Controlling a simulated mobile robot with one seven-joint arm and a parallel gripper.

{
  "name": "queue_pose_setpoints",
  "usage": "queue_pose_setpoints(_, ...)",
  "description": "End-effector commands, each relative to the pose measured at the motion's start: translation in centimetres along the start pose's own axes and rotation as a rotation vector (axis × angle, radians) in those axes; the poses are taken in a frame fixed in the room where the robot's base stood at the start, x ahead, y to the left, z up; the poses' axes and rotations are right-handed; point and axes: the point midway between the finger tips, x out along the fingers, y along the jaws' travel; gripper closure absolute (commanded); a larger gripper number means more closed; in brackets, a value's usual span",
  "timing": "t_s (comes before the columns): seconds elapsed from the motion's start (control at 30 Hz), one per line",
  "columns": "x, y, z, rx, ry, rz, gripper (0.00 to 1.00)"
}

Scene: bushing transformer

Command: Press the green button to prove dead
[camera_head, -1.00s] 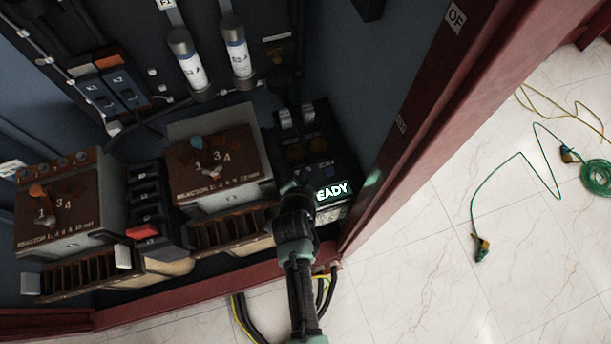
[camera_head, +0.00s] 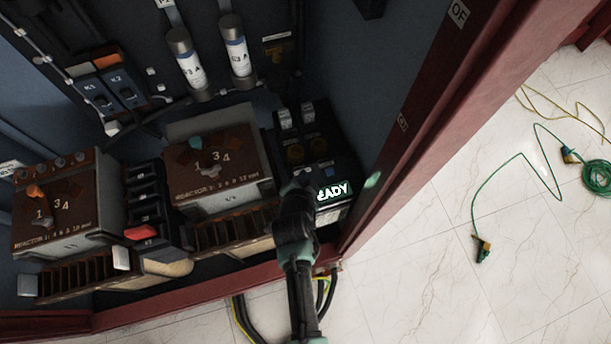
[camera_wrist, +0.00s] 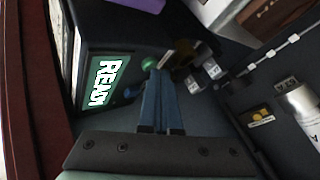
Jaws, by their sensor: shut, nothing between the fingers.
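The black tester box (camera_head: 343,165) stands in the cabinet's lower right corner, with a lit display (camera_head: 333,191) that reads READY, partly covered by my arm in the head view. The display also shows in the wrist view (camera_wrist: 106,82). The green button (camera_wrist: 148,63) shows in the wrist view, just beyond and slightly left of my fingertips. I cannot tell whether they touch it. In the head view the button is hidden behind my gripper (camera_head: 297,186). My gripper's blue fingers are together and empty in the wrist view (camera_wrist: 161,72), pointing at the box.
A reactor box (camera_head: 215,172) stands close left of the tester. The red cabinet post (camera_head: 420,120) is close on the right. Dark yellow knobs (camera_head: 295,154) and white connectors (camera_head: 284,117) sit on the tester. Green leads (camera_head: 597,176) lie on the open floor at right.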

Motion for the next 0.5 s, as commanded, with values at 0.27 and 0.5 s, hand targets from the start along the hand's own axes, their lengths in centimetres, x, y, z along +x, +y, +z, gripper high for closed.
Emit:
queue_pose_setpoints(0.27,0.32,0.25,0.27,0.0,-0.001,0.001,1.0)
queue_pose_setpoints(0.5,0.66,0.49,0.52,0.0,-0.001,0.001,1.0)
